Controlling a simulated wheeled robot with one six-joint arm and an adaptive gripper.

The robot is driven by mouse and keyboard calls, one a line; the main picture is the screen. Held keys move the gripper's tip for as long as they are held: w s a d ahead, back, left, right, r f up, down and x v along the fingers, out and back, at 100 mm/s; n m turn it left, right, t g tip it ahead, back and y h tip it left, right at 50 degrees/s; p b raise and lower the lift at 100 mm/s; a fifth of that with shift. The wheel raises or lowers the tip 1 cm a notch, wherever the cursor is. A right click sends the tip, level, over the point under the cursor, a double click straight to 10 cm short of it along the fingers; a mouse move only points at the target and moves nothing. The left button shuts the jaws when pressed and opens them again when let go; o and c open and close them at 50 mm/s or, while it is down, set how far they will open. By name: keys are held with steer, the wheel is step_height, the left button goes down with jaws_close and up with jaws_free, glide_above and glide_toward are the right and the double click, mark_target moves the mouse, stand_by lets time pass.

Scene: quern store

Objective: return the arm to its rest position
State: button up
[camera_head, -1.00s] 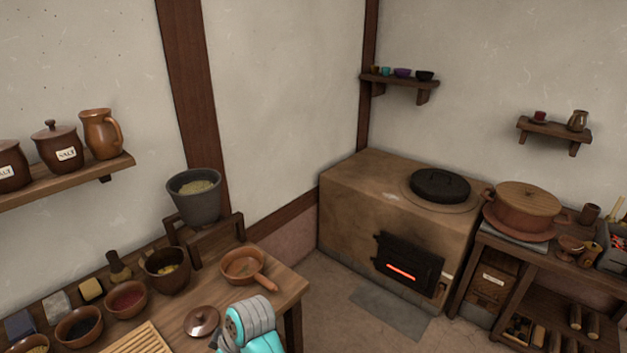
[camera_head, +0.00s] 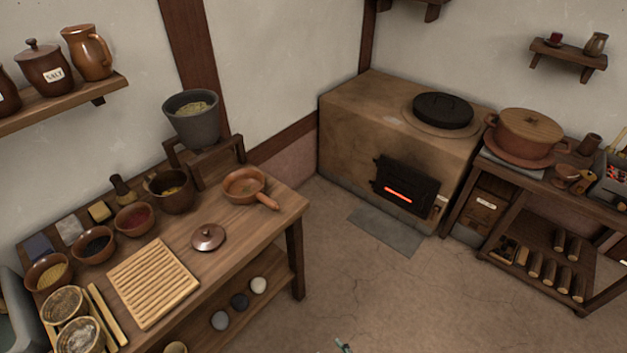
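My gripper does not show in the head view. Only a small teal and dark piece, probably of my own arm, shows at the bottom edge, right of the middle. I cannot tell which part it is, or whether the gripper is empty. The wooden work table (camera_head: 283,206) is on the left, and none of my arm shows over it.
The table holds a ridged wooden board (camera_head: 154,284), a small brown lid (camera_head: 208,238), a handled pan (camera_head: 243,187) and several bowls. A clay stove (camera_head: 350,125) with a glowing firebox stands at the back. The floor between is clear.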

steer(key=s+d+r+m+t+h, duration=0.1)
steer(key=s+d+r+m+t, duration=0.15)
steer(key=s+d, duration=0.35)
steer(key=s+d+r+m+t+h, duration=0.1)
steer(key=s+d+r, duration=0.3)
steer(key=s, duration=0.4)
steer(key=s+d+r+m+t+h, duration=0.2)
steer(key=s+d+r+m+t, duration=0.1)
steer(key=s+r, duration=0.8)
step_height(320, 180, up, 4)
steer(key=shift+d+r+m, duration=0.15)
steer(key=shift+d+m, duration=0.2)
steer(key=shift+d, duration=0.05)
